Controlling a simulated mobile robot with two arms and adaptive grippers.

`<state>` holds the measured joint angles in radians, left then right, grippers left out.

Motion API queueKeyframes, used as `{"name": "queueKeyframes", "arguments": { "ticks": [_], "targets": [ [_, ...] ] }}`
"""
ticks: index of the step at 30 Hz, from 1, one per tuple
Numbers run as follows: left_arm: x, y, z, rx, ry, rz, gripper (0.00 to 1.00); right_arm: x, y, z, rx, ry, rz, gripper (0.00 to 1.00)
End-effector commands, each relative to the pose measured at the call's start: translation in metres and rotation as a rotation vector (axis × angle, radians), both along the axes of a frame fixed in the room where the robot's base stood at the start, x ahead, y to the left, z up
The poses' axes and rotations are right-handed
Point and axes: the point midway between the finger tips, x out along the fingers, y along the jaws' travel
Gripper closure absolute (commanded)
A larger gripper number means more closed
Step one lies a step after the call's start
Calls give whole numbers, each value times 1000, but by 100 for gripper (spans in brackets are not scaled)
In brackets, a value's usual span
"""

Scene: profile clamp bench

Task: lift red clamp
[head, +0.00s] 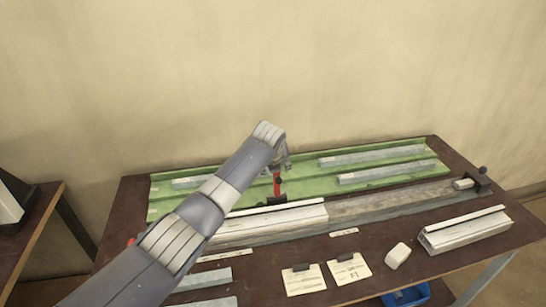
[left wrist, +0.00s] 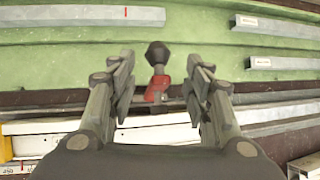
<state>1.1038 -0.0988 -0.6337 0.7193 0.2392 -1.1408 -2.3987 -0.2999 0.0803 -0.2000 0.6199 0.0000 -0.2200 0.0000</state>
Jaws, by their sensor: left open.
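The red clamp (left wrist: 158,88) shows in the left wrist view between the two fingers of my left gripper (left wrist: 160,92), with its black knob towards the top. In the head view the red clamp (head: 277,186) stands at the front edge of the green mat, just behind the white profile. My left gripper (head: 284,164) is open and above the clamp, with gaps on both sides of the red part. The arm hides part of the gripper in the head view. My right gripper is in neither view.
Grey metal bars (head: 372,156) lie on the green mat (head: 305,176). A white profile (head: 270,224) runs along the bench in front of the clamp. Paper cards (head: 348,269), a white block (head: 397,256) and a short profile (head: 464,231) lie nearer the front edge.

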Motion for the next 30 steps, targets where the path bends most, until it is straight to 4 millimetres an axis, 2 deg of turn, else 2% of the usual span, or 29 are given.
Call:
{"name": "queueKeyframes", "arguments": {
  "ticks": [19, 30],
  "targets": [
    [-44, 2, 61, 1, -6, -2, 54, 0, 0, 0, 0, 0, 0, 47],
    [-52, 2, 71, 1, -4, -2, 54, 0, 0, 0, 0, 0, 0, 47]
  ]
}}
